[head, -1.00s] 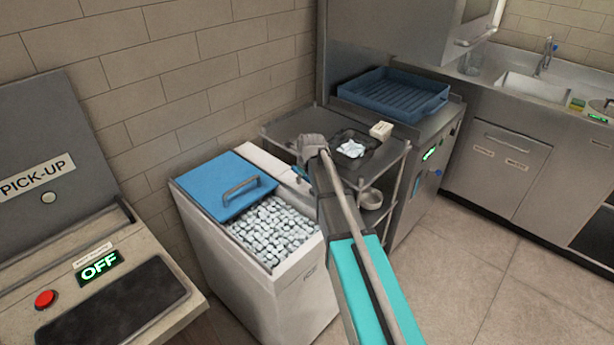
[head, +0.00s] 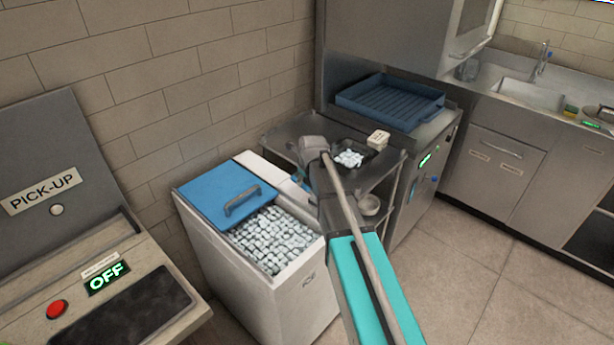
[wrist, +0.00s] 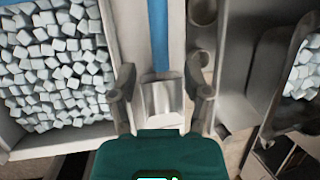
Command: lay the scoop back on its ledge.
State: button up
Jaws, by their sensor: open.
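The scoop, with a blue handle and a silver metal part (wrist: 162,98), lies along the pale ledge (wrist: 132,30) beside the ice bin in the wrist view. My gripper (wrist: 161,84) is open, with one finger on each side of the scoop's metal part and visible gaps to both. Whether the scoop rests fully on the ledge is hard to tell from above. In the head view my gripper (head: 305,172) is over the right side of the white ice bin (head: 285,300), and my arm hides most of the ledge.
Ice cubes (head: 275,238) fill the bin beside its blue lid (head: 215,192). A blue rack (head: 390,100) stands behind.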

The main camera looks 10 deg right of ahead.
jog(key=p+v, duration=0.5)
jog(key=v, duration=0.1)
dwell(0.3)
jog(key=shift+r, duration=0.1)
dwell(0.5)
jog(key=shift+s, duration=0.1)
jog(key=s+f+n+g, duration=0.1)
jog(key=s+n+g, duration=0.3)
jog(key=s+n, duration=2)
jog(key=shift+s+d+f+n+g, duration=0.25)
jog(key=shift+s+n+g, duration=0.05)
jog(key=shift+n, duration=2.1)
